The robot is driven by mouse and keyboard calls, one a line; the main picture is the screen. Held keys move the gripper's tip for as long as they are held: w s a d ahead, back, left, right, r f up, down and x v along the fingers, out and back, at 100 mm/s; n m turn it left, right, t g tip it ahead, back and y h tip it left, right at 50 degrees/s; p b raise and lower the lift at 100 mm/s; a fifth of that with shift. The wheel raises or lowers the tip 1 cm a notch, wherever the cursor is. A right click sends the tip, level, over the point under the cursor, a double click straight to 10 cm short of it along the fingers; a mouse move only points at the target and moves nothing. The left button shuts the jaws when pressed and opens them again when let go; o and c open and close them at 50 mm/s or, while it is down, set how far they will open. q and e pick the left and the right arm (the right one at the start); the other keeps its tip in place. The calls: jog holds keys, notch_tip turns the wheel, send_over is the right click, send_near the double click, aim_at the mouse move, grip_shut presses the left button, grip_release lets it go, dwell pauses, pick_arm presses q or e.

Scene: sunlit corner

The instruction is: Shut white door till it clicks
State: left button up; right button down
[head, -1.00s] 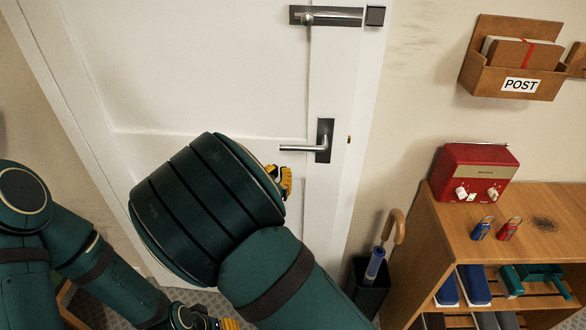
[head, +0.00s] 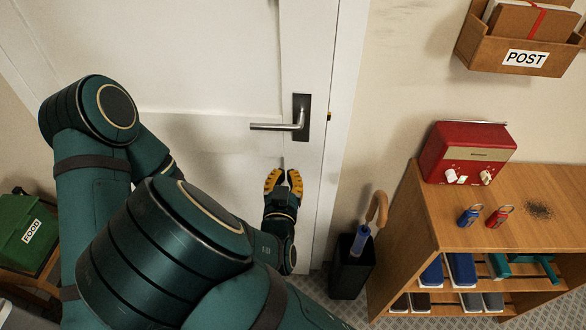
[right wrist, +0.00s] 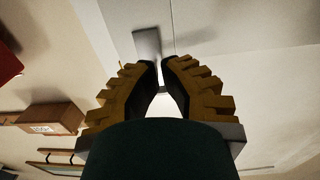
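The white door (head: 200,70) fills the upper left of the head view. Its dark handle plate and silver lever (head: 275,126) sit near its right side, with a small brass piece at the edge beside them. I cannot tell whether the door is fully in its frame. My right gripper (head: 283,175) has yellow-padded fingers, slightly apart and empty, just below the lever. In the right wrist view, the fingertips (right wrist: 160,66) have a narrow gap, with a grey metal plate (right wrist: 147,43) beyond them. I cannot tell whether they touch the door. My left gripper is not visible.
An umbrella stand (head: 350,270) stands right of the door, next to a wooden shelf unit (head: 400,245) with a red radio (head: 467,153) on top. A post box (head: 520,45) hangs above. A green food box (head: 27,235) is at the left.

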aim_at(293, 138)
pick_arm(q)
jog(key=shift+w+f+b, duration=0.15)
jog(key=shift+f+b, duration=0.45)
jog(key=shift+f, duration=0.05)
pick_arm(e)
jog(key=w, duration=1.2)
jog(key=shift+d, duration=0.3)
jog(key=shift+d, duration=0.1)
